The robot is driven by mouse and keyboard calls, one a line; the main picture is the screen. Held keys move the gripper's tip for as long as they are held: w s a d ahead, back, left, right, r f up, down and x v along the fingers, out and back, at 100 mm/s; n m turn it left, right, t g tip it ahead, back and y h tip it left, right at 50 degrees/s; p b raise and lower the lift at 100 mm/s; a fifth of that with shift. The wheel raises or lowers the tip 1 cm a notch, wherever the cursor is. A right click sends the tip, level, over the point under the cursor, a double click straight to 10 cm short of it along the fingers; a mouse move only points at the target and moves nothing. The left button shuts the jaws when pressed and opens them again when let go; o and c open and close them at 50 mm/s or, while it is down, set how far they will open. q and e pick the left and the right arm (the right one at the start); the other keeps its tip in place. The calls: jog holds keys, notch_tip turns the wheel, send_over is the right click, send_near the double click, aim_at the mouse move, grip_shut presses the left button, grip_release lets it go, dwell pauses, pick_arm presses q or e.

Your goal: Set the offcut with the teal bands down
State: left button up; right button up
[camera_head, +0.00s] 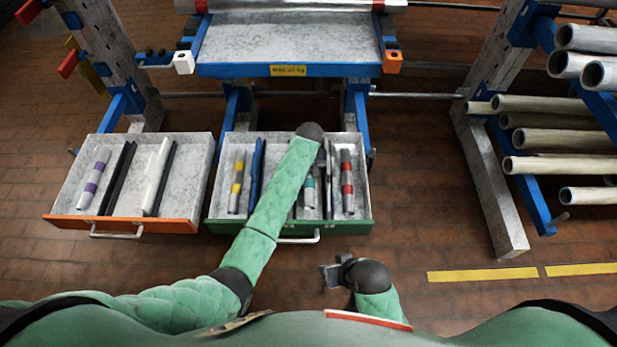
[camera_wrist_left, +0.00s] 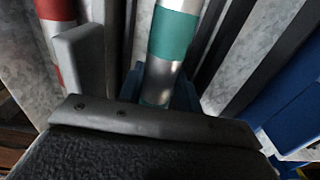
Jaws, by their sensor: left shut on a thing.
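The silver offcut with teal bands (camera_head: 309,188) is in or just above the green-fronted drawer (camera_head: 260,227), between other lengths. My left gripper (camera_head: 317,166) reaches over the drawer from above, and my arm hides part of it. In the left wrist view the teal-banded offcut (camera_wrist_left: 175,38) runs between the fingers, which are shut on it. Whether the offcut touches the drawer floor cannot be told. My right gripper (camera_head: 332,275) is in front of the drawers, apart from everything; its jaw opening is unclear.
A yellow-banded offcut (camera_head: 237,182) and a red-banded offcut (camera_head: 347,182) lie in the same drawer. The orange-fronted drawer (camera_head: 125,223) on the left holds a purple-banded offcut (camera_head: 94,180) and dark and white strips. A pipe rack (camera_head: 485,180) stands at right.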

aim_at(309, 176)
pick_arm(q)
jog(key=shift+f, duration=2)
pick_arm(e)
jog(key=shift+f, duration=0.2)
pick_arm(q)
jog(key=o, duration=0.6)
jog(key=shift+f, duration=0.2)
jog(key=o, duration=0.5)
pick_arm(e)
jog(key=shift+r, duration=0.35)
pick_arm(q)
jog(key=shift+r, duration=0.35)
notch_tip(309, 176, up, 11)
jog(key=shift+f, duration=0.2)
jog(key=shift+r, duration=0.55)
pick_arm(e)
jog(key=shift+s+r, duration=0.1)
jog(key=shift+r, duration=0.05)
